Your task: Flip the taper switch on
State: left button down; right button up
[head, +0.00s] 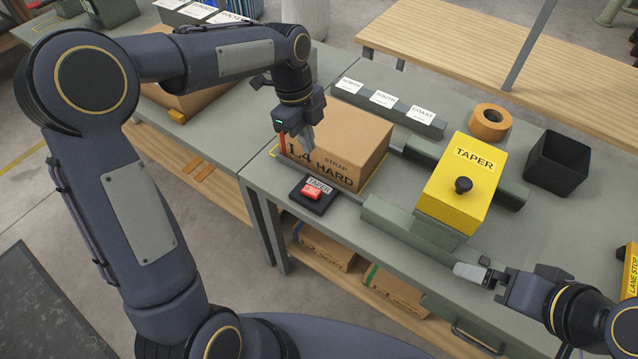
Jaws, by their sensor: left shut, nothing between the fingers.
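The taper switch is a red rocker (311,193) on a small black base with a white TAPER label (319,185), on the bench left of the yellow taper. Which way the rocker is tipped is too small to tell. The yellow taper (456,190) has a black knob on its sloped face. My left gripper (308,147) is shut and empty, pointing down in front of the cardboard box, above and behind the switch in the picture and apart from it. My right gripper (473,273) is low at the bench's front edge, right of the switch; its opening is unclear.
The cardboard box (352,145) stands just behind the switch. A label rack (390,107), a tape roll (489,122) and a black bin (556,163) stand farther back. A grey-green rail (405,226) lies right of the switch. The bench left of the switch is clear.

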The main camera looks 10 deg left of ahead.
aim_at(319, 193)
pick_arm(q)
jog(key=f, duration=0.4)
jog(key=d+f+p, duration=0.1)
jog(key=f, duration=0.4)
jog(key=s+d+f, duration=0.1)
jog(key=f, duration=0.3)
jog(key=shift+d+f, duration=0.2)
jog(key=shift+f, duration=0.15)
jog(key=shift+f, duration=0.1)
jog(key=shift+s+d+f+y+b, duration=0.1)
jog(key=shift+d+f+y+b, duration=0.15)
jog(key=shift+f+y+b, duration=0.35)
jog(key=shift+r, duration=0.3)
jog(key=shift+a, duration=0.1)
